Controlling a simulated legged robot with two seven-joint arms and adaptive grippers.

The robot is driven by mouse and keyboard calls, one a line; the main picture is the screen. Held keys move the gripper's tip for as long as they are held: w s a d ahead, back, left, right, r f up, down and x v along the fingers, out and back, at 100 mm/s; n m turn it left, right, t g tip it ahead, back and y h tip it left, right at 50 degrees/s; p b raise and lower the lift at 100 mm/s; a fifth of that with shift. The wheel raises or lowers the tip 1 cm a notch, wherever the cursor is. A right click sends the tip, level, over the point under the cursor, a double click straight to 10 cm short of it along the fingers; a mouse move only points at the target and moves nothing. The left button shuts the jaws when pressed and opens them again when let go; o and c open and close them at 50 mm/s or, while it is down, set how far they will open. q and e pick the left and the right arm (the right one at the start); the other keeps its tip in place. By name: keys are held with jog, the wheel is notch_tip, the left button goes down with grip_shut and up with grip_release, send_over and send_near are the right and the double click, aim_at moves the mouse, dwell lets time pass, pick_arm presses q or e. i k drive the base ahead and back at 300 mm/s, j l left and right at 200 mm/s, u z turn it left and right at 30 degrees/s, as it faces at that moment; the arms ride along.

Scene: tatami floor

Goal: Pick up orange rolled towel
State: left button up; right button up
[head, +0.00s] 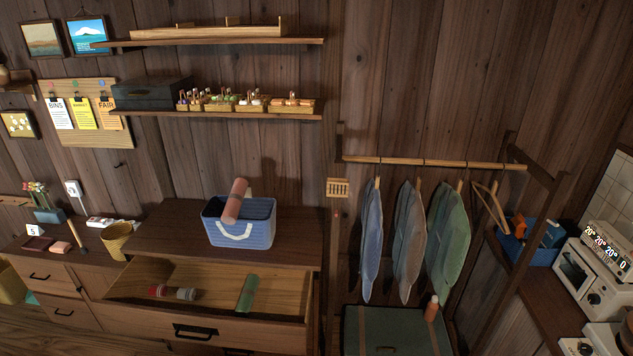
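A salmon-orange roll (235,203) leans upright and tilted at the blue basket (240,234), its upper end sticking up above the rim. The basket has a white handle and stands on the dark dresser top. A smaller orange cylinder (431,309) with a paler top stands on or by the green trunk at the lower right. I cannot tell for sure which of these is the orange rolled towel. Neither of my grippers shows in the head view.
An open drawer (130,289) below the basket holds a red roll (158,291), a grey-white roll (186,294) and a green roll (247,293). Garments (410,240) hang from a rail to the right. The dresser top (295,225) is clear right of the basket.

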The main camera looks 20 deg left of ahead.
aim_at(229, 215)
jog(key=u, duration=1.35)
